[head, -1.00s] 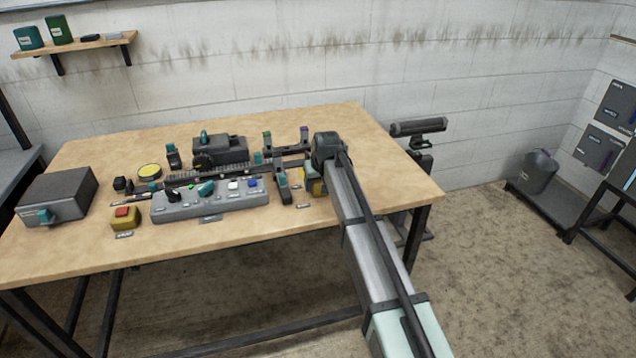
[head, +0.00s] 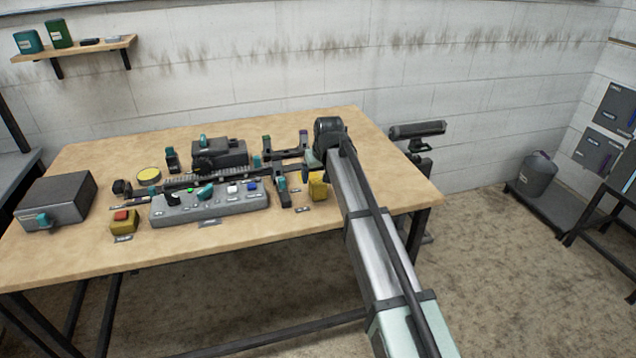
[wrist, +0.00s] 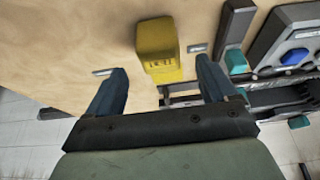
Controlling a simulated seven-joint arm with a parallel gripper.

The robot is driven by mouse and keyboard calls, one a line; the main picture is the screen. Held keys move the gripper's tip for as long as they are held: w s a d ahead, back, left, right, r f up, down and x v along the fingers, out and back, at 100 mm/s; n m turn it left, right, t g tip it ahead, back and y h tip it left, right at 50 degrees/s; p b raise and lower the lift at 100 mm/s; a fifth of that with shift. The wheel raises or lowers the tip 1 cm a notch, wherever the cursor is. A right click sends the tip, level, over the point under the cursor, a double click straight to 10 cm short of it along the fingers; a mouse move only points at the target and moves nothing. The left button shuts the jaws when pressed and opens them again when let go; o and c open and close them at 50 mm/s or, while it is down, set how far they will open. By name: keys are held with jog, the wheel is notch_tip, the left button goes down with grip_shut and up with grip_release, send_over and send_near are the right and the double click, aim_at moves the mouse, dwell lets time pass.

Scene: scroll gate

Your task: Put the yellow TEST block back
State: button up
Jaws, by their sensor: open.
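The yellow TEST block (head: 318,187) stands on the wooden table near its right side, just right of the rail assembly. In the wrist view the block (wrist: 157,42) shows dark lettering on one face. My gripper (wrist: 161,82) is open and empty of it, with one finger to either side in the picture and the block beyond the fingertips. In the head view my arm hides most of the gripper, and its end (head: 328,150) is just above and behind the block. Small label plates lie on the table on both sides of the block in the wrist view.
A grey control panel (head: 208,205) with knobs and buttons stands left of the block. Dark rails and brackets (head: 284,190) stand close beside it. A yellow box with a red button (head: 123,221) is at the left front. The table's front right is clear.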

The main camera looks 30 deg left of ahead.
jog(key=shift+v, duration=2.65)
